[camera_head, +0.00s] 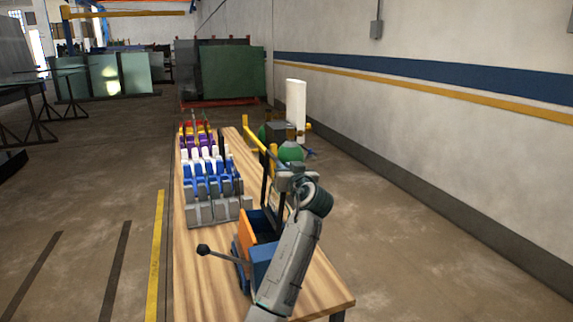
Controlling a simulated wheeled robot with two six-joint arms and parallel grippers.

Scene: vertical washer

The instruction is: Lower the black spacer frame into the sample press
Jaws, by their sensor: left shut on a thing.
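The sample press (262,256) stands near the front of the wooden table. It has a blue body, an orange side plate (245,236) and a black-knobbed lever (204,249) sticking out to the left. The black spacer frame (265,192) is upright, at the top opening of the press. I cannot tell how far its lower edge is inside. My left gripper (281,178) is shut on the frame near its upper part. My own grey arm hides the right side of the press and part of the frame. My right gripper is not in view.
Stepped grey racks with blue, white and purple pieces (211,182) stand behind the press on the left. A yellow bar (262,137), green round objects (291,152) and a white cylinder (295,104) are farther back. The table's (203,290) front left is clear.

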